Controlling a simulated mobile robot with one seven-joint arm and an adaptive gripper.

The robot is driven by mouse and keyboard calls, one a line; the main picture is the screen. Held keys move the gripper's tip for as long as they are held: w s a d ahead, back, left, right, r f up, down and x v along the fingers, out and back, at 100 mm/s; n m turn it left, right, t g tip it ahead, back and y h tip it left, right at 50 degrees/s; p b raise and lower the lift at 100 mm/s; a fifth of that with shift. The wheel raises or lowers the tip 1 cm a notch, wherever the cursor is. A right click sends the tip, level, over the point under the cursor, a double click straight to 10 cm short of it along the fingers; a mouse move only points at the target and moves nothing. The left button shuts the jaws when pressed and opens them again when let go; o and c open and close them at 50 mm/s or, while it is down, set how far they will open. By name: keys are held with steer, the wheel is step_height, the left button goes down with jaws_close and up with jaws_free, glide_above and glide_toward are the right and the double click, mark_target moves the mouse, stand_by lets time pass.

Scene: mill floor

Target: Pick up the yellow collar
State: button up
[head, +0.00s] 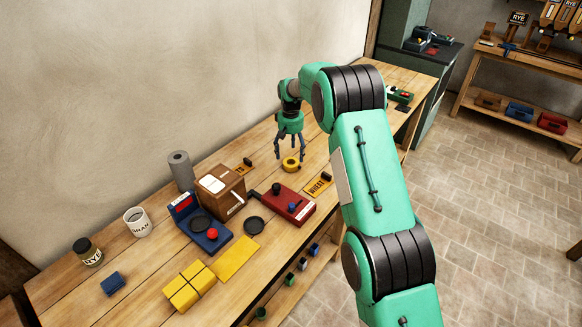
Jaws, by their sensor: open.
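The yellow collar (291,164) is a small yellow ring with a dark middle. It lies on the wooden workbench (140,262) in the head view, near the middle of the bench. My gripper (290,157) hangs from the green arm, pointing down, with its fingers spread apart just above and around the collar. The fingers are open and hold nothing. Whether a fingertip touches the collar or the bench, I cannot tell.
A yellow-black tag (244,165), a red box device (280,204) and a WHEAT sign (318,186) lie near the collar. A wooden box (221,192), blue scale (205,235), mug (138,222) and yellow parcel (189,287) stand further left. The wall runs behind the bench.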

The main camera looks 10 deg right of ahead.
mark_target(291, 162)
steer(key=shift+f, duration=0.3)
steer(key=shift+f, duration=0.1)
steer(key=shift+f+b, duration=0.8)
steer(key=shift+f, duration=1.75)
steer(key=c, duration=1.4)
